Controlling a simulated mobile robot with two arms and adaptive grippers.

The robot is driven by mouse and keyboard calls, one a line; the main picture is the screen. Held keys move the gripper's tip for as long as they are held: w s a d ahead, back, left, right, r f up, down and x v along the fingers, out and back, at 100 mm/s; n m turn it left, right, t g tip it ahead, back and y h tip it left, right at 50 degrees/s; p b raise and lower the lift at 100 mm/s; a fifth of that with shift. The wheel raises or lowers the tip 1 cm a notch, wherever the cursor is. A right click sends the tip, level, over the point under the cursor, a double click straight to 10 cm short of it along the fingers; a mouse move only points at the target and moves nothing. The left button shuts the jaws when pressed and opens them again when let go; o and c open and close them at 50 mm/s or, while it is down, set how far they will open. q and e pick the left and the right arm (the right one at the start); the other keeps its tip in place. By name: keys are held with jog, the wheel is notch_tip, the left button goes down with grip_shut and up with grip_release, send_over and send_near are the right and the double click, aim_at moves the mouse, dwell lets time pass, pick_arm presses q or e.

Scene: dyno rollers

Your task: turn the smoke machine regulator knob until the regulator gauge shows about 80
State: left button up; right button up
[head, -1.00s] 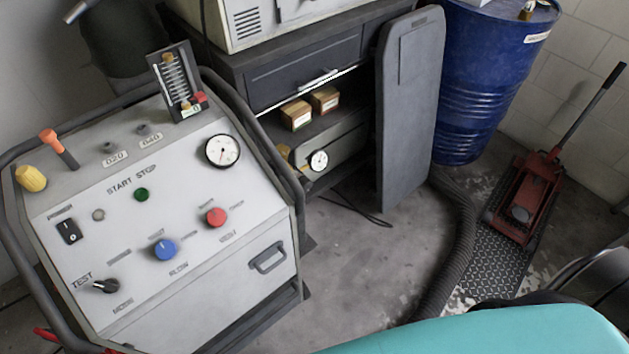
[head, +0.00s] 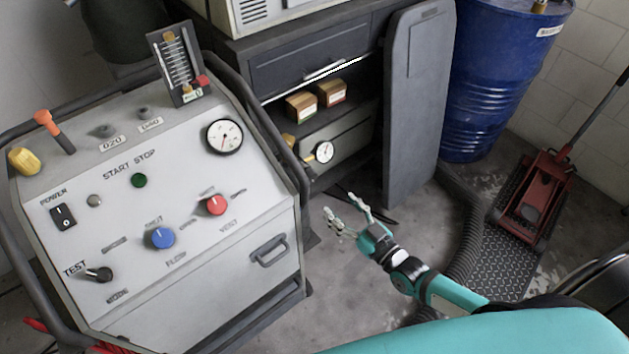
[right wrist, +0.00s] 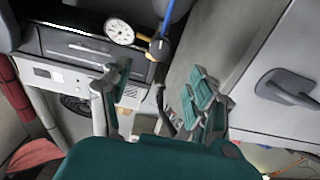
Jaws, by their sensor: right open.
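The small white regulator gauge (head: 324,152) sits low in the dark cabinet, at the front of a grey box (head: 349,139), with brassy fittings beside it. In the right wrist view the gauge (right wrist: 120,30) is at the top, and a dark knob (right wrist: 158,48) shows to its right near a yellow fitting and a blue line. The gauge reading is too small to tell. My right gripper (head: 342,208) is open and empty, in front of and below the gauge, apart from it. In the right wrist view its fingers (right wrist: 158,78) are spread below the knob. My left gripper is out of view.
The console (head: 185,190) with its larger gauge (head: 224,137), blue knob (head: 159,238) and red knob (head: 216,205) stands at left. A dark panel (head: 412,110) leans right of the cabinet. A corrugated hose (head: 470,235), blue barrel (head: 503,80) and red jack (head: 535,195) are at right.

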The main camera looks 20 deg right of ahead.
jog(key=x, duration=1.1)
jog(key=shift+f, duration=0.1)
jog(key=c, duration=1.1)
jog(key=shift+m+b, duration=0.4)
jog(key=shift+m, duration=0.2)
jog(key=shift+c, duration=0.2)
jog(key=o, duration=1.1)
jog(key=shift+o, duration=0.2)
jog(key=shift+s+d, duration=0.1)
jog(key=shift+s, duration=0.1)
send_near(312, 180)
jog(key=v, duration=0.3)
